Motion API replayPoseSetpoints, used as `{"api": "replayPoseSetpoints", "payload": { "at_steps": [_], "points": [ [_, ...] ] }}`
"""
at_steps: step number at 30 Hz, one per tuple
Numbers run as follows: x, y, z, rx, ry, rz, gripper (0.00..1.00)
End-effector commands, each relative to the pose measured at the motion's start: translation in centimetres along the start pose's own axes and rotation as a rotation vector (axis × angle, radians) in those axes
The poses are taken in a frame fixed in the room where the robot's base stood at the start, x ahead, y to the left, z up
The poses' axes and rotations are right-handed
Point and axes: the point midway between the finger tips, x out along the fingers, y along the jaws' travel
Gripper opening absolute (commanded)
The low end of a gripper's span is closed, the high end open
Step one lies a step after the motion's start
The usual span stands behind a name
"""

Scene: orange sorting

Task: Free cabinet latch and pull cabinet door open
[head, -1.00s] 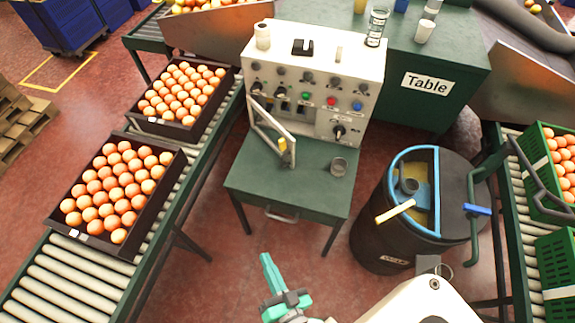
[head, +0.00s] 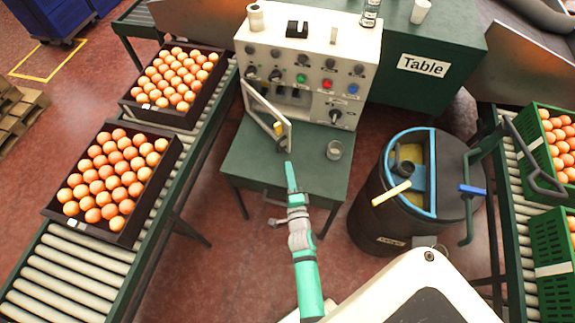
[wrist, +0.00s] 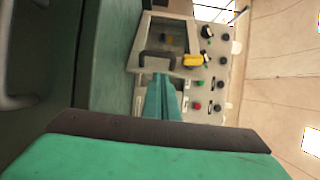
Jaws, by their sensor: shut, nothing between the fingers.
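The control cabinet (head: 312,62) is a pale box with knobs and coloured buttons, standing on a green table. Its small framed door (head: 262,112) stands out from the front at an angle, with a dark opening behind it. The yellow latch (head: 278,128) is near the door's free edge; it also shows in the wrist view (wrist: 193,60). A dark door handle (wrist: 157,58) shows in the wrist view. My gripper (head: 290,168) is shut and empty, its teal fingertips just in front of the door's free lower corner. I cannot tell whether they touch the handle.
A small metal cup (head: 334,150) stands on the green table (head: 240,165) right of the door. A black barrel (head: 385,225) stands to the right. A roller conveyor (head: 95,268) with crates of oranges runs along the left.

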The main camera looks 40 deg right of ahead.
Motion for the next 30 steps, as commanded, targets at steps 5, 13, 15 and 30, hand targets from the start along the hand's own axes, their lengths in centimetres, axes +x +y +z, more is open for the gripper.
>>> {"api": "replayPoseSetpoints", "payload": {
  "at_steps": [5,13,15,30],
  "points": [
    [3.1,-0.1,0.2,-0.001,-0.003,-0.002,0.00],
    [7.0,-0.1,0.2,-0.001,-0.003,-0.002,0.00],
    [7.6,0.0,0.2,-0.002,-0.003,-0.001,0.00],
    [8.4,0.0,0.1,-0.001,-0.002,0.000,0.00]
  ]
}}
